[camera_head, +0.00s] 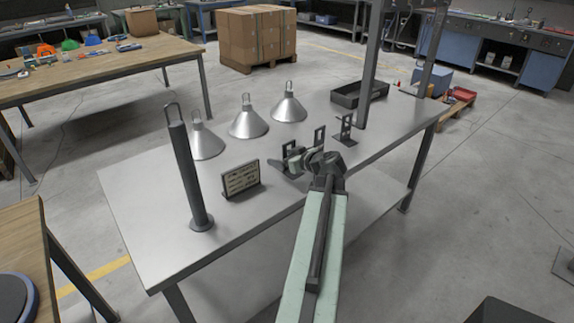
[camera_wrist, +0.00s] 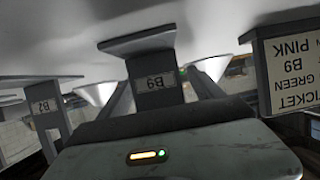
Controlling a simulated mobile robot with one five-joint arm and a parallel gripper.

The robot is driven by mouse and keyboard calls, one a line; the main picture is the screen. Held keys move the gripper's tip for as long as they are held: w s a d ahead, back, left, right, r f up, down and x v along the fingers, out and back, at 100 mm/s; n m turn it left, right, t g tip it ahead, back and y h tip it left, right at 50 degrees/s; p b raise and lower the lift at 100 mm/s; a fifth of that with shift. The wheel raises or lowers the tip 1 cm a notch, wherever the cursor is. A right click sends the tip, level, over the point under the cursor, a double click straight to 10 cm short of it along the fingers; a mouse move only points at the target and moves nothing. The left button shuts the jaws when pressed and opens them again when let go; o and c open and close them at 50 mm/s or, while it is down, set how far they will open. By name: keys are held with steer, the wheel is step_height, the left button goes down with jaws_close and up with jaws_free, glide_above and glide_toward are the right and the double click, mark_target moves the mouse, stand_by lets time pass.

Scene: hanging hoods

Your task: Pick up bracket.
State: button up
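A dark upright bracket (camera_head: 287,149) with a flat foot stands on the metal table, just past my gripper (camera_head: 300,163) in the head view. In the wrist view, which is upside down, this bracket (camera_wrist: 153,70) is central and carries a "B9" label. The fingers of my gripper (camera_wrist: 162,92) appear apart, one either side of its upright; contact is not visible. A second bracket (camera_wrist: 45,115), labelled "B2", is at the left there. In the head view two more brackets stand to the right, a middle one (camera_head: 319,137) and a farther one (camera_head: 346,127).
A ticket sign (camera_head: 240,179) mentioning B9 stands left of my gripper, near a tall dark post (camera_head: 187,170). Several silver hoods (camera_head: 248,124) sit behind. A black tray (camera_head: 359,94) and a table-side upright are at the right.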

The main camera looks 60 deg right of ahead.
steer(key=c, duration=1.5)
jaws_close()
steer(key=shift+d+r, duration=0.1)
